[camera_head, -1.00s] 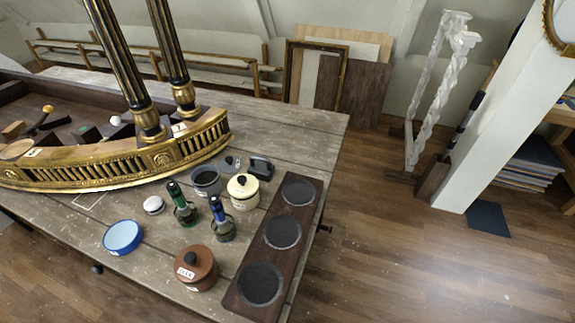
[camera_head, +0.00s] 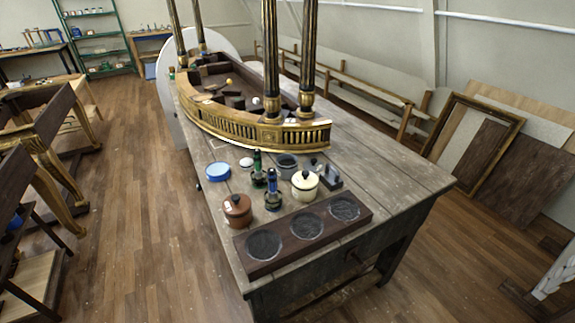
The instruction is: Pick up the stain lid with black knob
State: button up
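A reddish-brown round pot (camera_head: 238,217) stands near the left front edge of the worktable. Its brown lid (camera_head: 241,204) with a black knob sits on top, and a small white label shows on its front left; the writing is too small to read. A cream pot (camera_head: 305,187) with a cream lid and a dark knob stands to its right, farther back. My gripper is not in view.
A dark board (camera_head: 289,257) with three round dark pads lies right of the brown pot. A blue round dish (camera_head: 218,171) and the gilt console (camera_head: 270,137) are behind. Open wooden floor lies left.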

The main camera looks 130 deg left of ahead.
aim_at(314, 165)
jog(key=u, duration=1.45)
jog(key=i, duration=2.2)
jog(key=u, duration=3.7)
jog(key=i, duration=1.7)
jog(key=u, duration=0.05)
